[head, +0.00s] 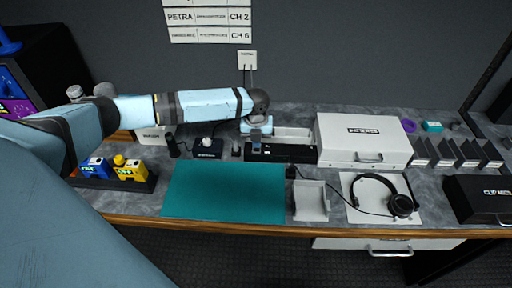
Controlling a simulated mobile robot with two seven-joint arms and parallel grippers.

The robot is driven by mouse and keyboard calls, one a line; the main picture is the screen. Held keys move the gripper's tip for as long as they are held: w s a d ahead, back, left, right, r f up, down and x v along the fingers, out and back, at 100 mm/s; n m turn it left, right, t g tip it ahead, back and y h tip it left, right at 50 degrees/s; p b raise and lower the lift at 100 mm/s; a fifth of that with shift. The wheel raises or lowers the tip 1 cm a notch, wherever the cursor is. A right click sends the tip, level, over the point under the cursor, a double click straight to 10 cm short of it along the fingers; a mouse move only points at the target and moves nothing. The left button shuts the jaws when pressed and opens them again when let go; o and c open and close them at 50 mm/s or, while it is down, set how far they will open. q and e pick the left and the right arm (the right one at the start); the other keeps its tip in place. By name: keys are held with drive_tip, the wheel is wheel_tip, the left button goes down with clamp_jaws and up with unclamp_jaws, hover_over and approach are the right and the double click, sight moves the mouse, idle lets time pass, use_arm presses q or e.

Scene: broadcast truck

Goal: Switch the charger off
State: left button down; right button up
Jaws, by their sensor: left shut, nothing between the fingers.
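A long black unit (290,153) with a light part near its left end looks like the charger, though I cannot read a label on it. It sits at the back of the worktop, in front of a pale open tray. My left arm reaches in from the left, and its gripper (257,132) points down over the unit's left end. The gripper is shut and empty. I cannot tell whether it touches the unit. Any switch is too small to make out. A wall socket (247,60) has a cable running down behind my arm. My right gripper is out of view.
A white batteries case (363,138) stands right of the unit. A teal mat (225,192) lies clear in front. A small black box (208,148) stands left of my gripper. Headphones (383,194), a grey tray (310,201) and blue and yellow packs (130,169) are nearby.

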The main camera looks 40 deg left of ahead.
use_arm(q)
drive_tip(key=shift+s+f+b, duration=0.1)
drive_tip(key=shift+f+b, duration=0.2)
drive_tip(key=shift+f, duration=0.55)
idle(0.3)
wheel_tip(320, 180, up, 3)
drive_tip(key=p, duration=0.3)
drive_tip(key=shift+r+p, duration=0.95)
drive_tip(key=shift+p, duration=0.05)
wheel_tip(320, 180, up, 2)
drive_tip(key=shift+r+p, duration=0.1)
drive_tip(key=shift+p, duration=0.9)
